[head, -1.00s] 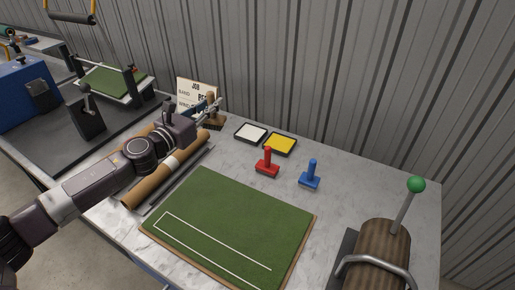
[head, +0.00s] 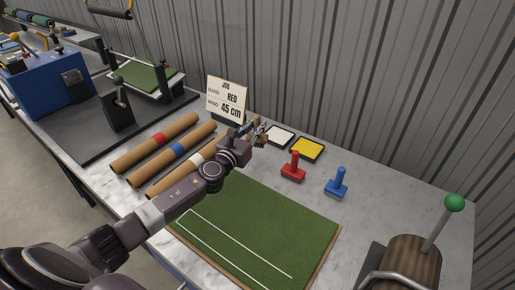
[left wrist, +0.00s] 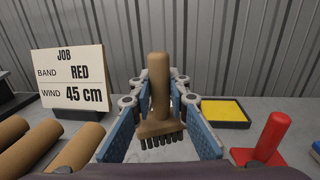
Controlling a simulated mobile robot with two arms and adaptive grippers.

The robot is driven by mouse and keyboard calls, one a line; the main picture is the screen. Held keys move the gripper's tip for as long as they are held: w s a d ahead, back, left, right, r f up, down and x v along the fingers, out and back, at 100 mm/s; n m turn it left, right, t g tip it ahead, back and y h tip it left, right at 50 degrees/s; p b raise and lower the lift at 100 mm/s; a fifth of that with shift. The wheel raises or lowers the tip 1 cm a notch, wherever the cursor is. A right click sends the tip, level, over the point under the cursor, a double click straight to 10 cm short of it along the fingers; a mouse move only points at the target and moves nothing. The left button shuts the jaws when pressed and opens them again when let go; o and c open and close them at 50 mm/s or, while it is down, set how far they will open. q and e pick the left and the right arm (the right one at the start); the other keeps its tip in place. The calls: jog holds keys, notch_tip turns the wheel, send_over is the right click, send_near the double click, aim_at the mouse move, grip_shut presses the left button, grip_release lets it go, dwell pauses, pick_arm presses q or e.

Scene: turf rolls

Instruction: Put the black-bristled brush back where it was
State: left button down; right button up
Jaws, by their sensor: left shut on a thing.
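My left gripper (head: 255,132) is shut on the brush (left wrist: 158,88). The brush has a tan wooden handle, a wooden block and dark bristles. It stands upright between the blue-sided fingers in the left wrist view, bristles down. In the head view the brush (head: 262,138) is partly hidden by the fingers, just left of the white pad (head: 280,135). I cannot tell whether the bristles touch the table. My right gripper is not in view.
The job sign (head: 227,99) stands behind and left of the gripper. A yellow pad (head: 308,149), red stamp (head: 293,167) and blue stamp (head: 337,183) are to the right. Cardboard tubes (head: 155,142) lie at left; a green turf sheet (head: 270,225) lies in front.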

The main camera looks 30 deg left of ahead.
aim_at(257, 142)
pick_arm(q)
notch_tip(257, 142, down, 7)
jog(key=b, duration=0.4)
jog(key=shift+r, duration=0.2)
jog(key=shift+f, duration=0.25)
jog(key=c, duration=1.8)
grip_release()
jog(key=shift+c, duration=0.2)
jog(key=shift+r, duration=0.15)
